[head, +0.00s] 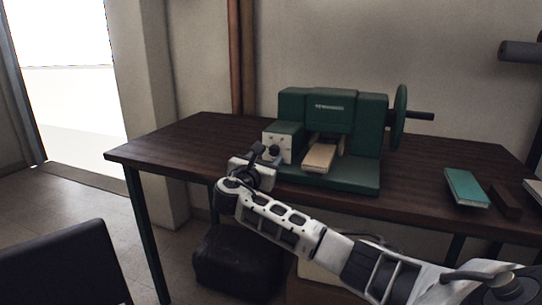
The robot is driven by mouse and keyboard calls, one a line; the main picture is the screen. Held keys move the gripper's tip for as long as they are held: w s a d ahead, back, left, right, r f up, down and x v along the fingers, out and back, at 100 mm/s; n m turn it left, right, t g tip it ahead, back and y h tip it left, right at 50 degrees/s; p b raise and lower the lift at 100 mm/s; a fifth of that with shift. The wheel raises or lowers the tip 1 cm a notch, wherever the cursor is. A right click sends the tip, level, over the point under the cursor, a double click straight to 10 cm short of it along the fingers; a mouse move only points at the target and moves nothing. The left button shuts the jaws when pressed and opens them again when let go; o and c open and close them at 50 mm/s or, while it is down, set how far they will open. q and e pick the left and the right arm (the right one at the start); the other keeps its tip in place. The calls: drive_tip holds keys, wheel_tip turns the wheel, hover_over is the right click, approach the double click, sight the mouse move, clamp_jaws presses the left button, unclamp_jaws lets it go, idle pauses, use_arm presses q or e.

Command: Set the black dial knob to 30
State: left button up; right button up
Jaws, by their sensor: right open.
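The green machine (335,112) stands on the dark wooden table. A cream panel (284,137) with small dark marks is on its front left. My right gripper (265,152) is open in front of the lower left part of this panel, with its dark fingers pointing up toward it. A small dark round shape sits by the fingertips; I cannot tell whether it is the black dial knob or part of a finger. No scale numbers are readable. My left gripper is not in view.
The machine has a green handwheel (399,118) on its right and a wooden block (319,157) in its middle. A teal book (466,187) and a dark brown block (505,201) lie at the table's right. The table's left part (180,142) is clear.

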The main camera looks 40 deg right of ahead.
sight(273, 151)
drive_tip(key=shift+x, duration=2.15)
drive_tip(key=c, duration=1)
